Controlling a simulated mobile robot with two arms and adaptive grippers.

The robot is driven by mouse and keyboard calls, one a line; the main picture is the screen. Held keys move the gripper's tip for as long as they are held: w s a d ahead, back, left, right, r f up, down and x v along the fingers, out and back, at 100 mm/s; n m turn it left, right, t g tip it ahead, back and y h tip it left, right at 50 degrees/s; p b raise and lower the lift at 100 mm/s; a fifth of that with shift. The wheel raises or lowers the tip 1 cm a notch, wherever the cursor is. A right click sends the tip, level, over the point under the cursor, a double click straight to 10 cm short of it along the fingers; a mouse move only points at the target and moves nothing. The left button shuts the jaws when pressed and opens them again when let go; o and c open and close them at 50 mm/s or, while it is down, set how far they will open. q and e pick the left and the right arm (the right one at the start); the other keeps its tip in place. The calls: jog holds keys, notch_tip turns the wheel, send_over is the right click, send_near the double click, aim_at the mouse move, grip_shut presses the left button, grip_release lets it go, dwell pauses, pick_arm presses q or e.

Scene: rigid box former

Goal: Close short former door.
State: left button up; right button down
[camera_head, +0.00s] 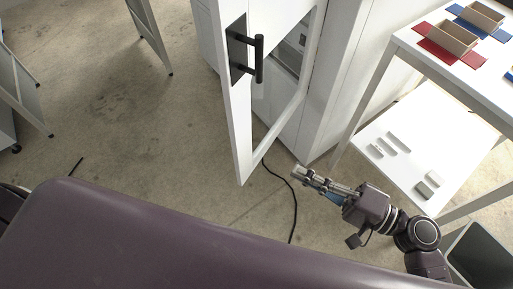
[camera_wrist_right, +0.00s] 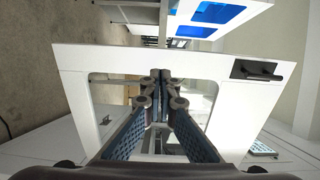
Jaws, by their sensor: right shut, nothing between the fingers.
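The white short former door (camera_head: 240,125) stands open in the head view, swung out from the white box former (camera_head: 335,85). It has a window opening and a black handle (camera_head: 258,58) near its top. My right gripper (camera_head: 298,172) is shut and empty, low and to the right of the door's bottom corner. In the right wrist view, the shut fingers (camera_wrist_right: 160,78) appear in front of a white framed panel (camera_wrist_right: 75,62), which looks like the door. A black handle (camera_wrist_right: 256,71) shows at its upper right. Contact cannot be told. My left gripper is not in view.
A white table (camera_head: 405,38) at the right carries red and blue mats with cardboard boxes. Its lower shelf (camera_head: 410,160) holds small pale parts. A black cable (camera_head: 293,205) lies on the floor near the door. The concrete floor (camera_head: 130,120) left of the door is clear.

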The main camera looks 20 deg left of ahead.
jog(key=p, duration=0.4)
send_near(238, 139)
jog(key=x, duration=0.6)
jog(key=shift+w, duration=0.15)
jog(key=shift+w+a+f+p, duration=0.15)
jog(key=shift+a+p, duration=0.15)
jog(key=shift+a, duration=0.15)
